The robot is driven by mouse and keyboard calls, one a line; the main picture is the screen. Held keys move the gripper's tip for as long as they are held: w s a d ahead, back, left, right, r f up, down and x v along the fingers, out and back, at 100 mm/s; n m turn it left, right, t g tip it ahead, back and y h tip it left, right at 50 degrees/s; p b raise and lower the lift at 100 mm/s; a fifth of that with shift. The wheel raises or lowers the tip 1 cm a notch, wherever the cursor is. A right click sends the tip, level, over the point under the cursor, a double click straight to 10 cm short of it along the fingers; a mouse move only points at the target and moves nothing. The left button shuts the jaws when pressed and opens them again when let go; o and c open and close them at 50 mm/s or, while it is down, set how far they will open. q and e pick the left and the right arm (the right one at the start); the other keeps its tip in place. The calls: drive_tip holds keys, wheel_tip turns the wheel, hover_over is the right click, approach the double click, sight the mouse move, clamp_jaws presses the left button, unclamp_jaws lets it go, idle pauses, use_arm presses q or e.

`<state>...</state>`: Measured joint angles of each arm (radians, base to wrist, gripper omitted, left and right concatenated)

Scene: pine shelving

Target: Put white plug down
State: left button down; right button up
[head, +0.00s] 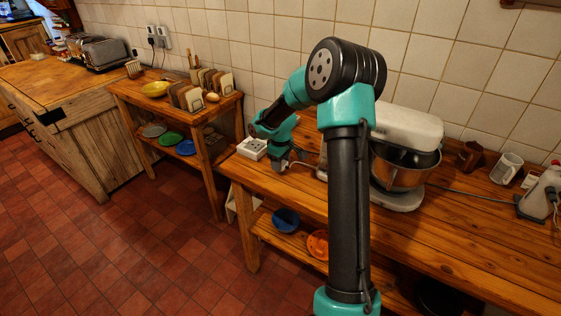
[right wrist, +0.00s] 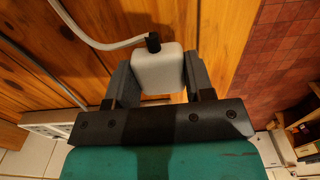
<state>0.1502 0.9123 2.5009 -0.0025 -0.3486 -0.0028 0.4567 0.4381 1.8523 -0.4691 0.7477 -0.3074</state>
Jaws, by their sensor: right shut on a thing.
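The white plug (right wrist: 157,72) sits between the two dark fingers of my right gripper (right wrist: 158,78) in the right wrist view. The gripper is shut on it. A pale cord (right wrist: 95,40) runs from the dark collar on the plug. The wooden counter shows just around the plug; I cannot tell whether the plug touches it. In the head view my right gripper (head: 283,165) is low over the counter's left end, beside a white socket block (head: 251,148). The plug is hard to make out there. My left gripper is not in view.
A stand mixer (head: 408,135) with a metal bowl stands to the right on the counter (head: 460,230). A white mug (head: 507,168) and a brown object are farther right. A tiled wall backs the counter. Blue and orange bowls (head: 317,244) are on the shelf below.

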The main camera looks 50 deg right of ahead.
drive_tip(key=shift+f, duration=0.3)
drive_tip(key=o, duration=1.2)
wheel_tip(320, 180, up, 13)
drive_tip(key=shift+r, duration=0.1)
idle(0.4)
